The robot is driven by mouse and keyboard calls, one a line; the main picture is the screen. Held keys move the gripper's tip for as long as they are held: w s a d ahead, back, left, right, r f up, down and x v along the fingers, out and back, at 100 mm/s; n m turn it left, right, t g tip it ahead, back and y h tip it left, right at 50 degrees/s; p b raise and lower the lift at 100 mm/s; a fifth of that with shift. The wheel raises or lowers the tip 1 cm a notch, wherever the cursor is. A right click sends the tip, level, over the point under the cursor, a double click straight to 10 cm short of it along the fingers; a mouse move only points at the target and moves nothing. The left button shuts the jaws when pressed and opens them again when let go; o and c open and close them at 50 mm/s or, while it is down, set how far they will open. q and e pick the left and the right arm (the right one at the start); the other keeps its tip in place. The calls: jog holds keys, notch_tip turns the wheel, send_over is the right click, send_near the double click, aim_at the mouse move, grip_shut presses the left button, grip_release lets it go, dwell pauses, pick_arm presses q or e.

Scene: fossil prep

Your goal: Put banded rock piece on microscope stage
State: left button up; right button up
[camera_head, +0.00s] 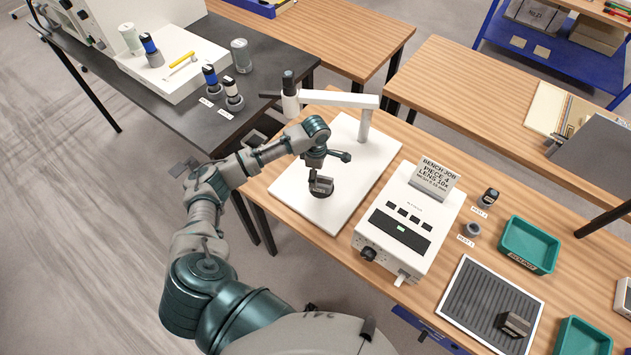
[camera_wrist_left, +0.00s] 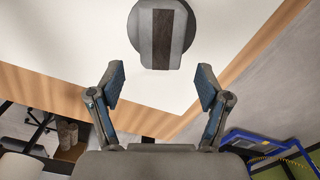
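A grey block with a dark band across its middle, the banded rock piece (camera_head: 323,183), lies on the dark round microscope stage (camera_head: 321,194) on the white base plate. In the left wrist view the banded rock piece (camera_wrist_left: 163,38) lies flat within the round stage (camera_wrist_left: 187,20), in front of my fingers. My left gripper (camera_head: 327,166) is just above and beside it; the left wrist view shows this gripper (camera_wrist_left: 160,85) with fingers spread and nothing between them, apart from the piece. My right gripper is not in view.
The microscope's boom (camera_head: 335,99) and post (camera_head: 364,125) stand close behind my left arm. A white instrument box (camera_head: 408,220) with a job card is to the right. Another grey-brown block (camera_head: 514,324) sits on a ribbed mat (camera_head: 478,300), near green trays (camera_head: 528,244).

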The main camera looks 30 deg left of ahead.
pick_arm(q)
notch_tip(320, 180, up, 6)
jog(key=shift+r, duration=0.1)
jog(key=shift+a+r, duration=0.1)
jog(key=shift+r, duration=0.15)
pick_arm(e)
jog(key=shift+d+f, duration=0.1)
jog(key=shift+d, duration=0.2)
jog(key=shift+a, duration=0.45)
pick_arm(q)
jog(key=shift+s+f, duration=0.1)
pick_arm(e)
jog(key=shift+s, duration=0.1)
